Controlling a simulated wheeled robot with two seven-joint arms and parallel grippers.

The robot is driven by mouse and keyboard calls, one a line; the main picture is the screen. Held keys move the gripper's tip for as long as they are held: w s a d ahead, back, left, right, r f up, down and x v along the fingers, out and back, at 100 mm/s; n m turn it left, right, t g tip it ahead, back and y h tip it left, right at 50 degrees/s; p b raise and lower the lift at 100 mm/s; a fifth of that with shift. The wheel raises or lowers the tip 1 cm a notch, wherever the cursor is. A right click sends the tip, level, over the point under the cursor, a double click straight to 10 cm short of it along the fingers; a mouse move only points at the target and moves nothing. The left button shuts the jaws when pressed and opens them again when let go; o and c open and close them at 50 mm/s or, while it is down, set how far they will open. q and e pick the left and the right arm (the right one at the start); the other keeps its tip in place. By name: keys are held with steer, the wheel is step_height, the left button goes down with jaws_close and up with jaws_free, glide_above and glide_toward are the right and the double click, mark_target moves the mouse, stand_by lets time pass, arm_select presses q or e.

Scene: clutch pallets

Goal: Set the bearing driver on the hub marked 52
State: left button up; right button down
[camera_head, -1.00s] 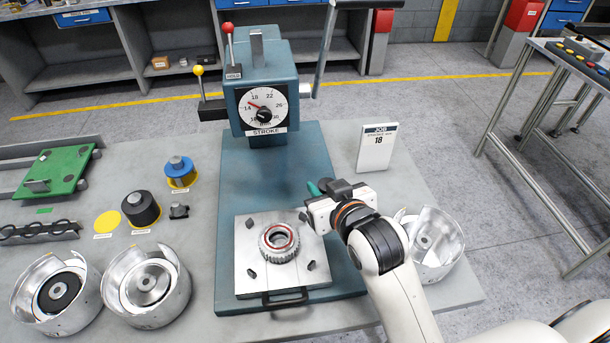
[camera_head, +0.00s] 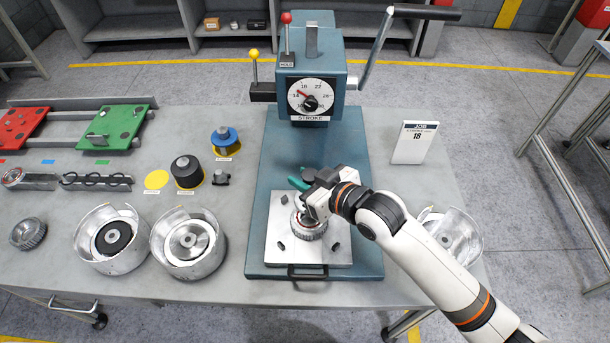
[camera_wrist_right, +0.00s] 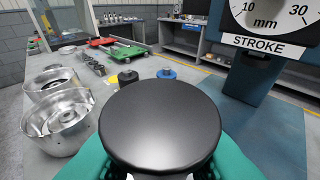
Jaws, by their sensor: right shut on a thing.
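My right gripper (camera_head: 303,183) is shut on a dark, round-topped tool, which looks like the bearing driver. Its flat black top (camera_wrist_right: 160,125) fills the lower middle of the right wrist view, between the teal fingers. In the head view it shows as a small dark disc (camera_head: 309,173). The gripper is over the press plate (camera_head: 268,252), above and just behind a ribbed hub (camera_head: 309,233). The gripper partly covers this hub, and no number can be read on it. Whether the tool touches the hub is hidden. My left gripper is not in view.
The blue press head (camera_head: 312,62) stands close behind my gripper. A job card reading 18 (camera_head: 416,142) stands to its right. To the left are a black piece (camera_head: 187,172), a blue piece (camera_head: 225,141) and an empty yellow disc (camera_head: 157,180). Metal housings (camera_head: 188,243) stand front left.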

steer(key=shift+f+b, duration=1.9)
steer(key=shift+f, duration=0.05)
steer(key=shift+f+b, duration=0.35)
steer(key=shift+f, duration=0.5)
steer(key=shift+p, duration=0.7)
steer(key=shift+f, duration=0.25)
steer(key=c, duration=1.2)
jaws_free()
steer(key=shift+o, duration=0.5)
steer(key=shift+s+f, duration=0.1)
steer(key=shift+f, duration=0.1)
